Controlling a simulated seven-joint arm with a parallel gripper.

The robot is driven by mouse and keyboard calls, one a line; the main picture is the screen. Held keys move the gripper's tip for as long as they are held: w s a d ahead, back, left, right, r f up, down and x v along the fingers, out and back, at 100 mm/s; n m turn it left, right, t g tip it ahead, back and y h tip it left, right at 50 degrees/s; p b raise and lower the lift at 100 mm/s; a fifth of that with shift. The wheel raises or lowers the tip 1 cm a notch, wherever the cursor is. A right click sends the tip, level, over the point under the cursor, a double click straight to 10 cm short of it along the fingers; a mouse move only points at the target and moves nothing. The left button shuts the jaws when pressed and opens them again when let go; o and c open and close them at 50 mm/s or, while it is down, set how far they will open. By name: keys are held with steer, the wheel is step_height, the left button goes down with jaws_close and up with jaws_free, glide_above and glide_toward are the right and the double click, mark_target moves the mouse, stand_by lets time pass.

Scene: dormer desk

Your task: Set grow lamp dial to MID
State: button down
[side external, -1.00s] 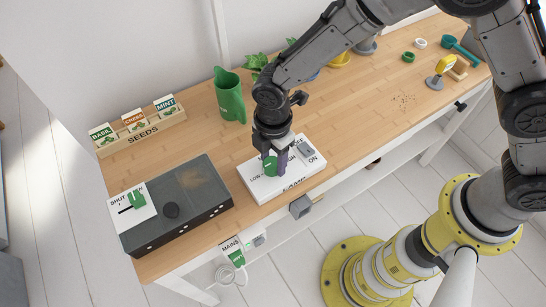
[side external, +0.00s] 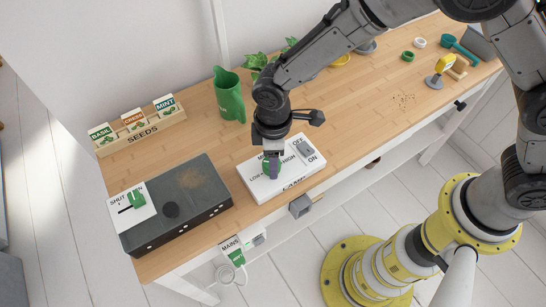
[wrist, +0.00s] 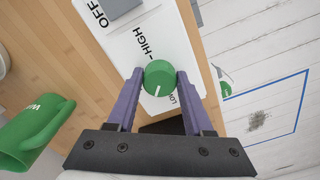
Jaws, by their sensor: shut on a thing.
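The grow lamp is a white panel (side external: 257,188) on the desk, with a green round dial (wrist: 159,74) and the labels LOW, MID and HIGH. My gripper (wrist: 160,79) is shut on the dial, with one purple finger on each side of it. In the side view my gripper (side external: 272,172) points down onto the panel and covers part of the dial. In the wrist view the dial's white mark points down and slightly left, near the LOW label (wrist: 172,98) and away from HIGH (wrist: 146,42). The MID label is hidden there by a finger and partly covered in the side view.
A grey ON/OFF switch (side external: 306,149) sits on the same panel. A dark box (side external: 192,205) with a SHUT/OPEN slider stands to the left. A green jug (side external: 230,98) and a seed rack (side external: 140,133) stand behind.

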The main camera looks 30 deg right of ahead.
steer(key=m, duration=0.4)
steer(key=shift+r+m, duration=0.1)
steer(key=shift+m, duration=0.3)
steer(key=m, duration=0.4)
steer(key=shift+s+a+m, duration=0.1)
steer(key=shift+m, duration=0.2)
steer(key=shift+c, duration=1.5)
jaws_free()
step_height(320, 180, up, 14)
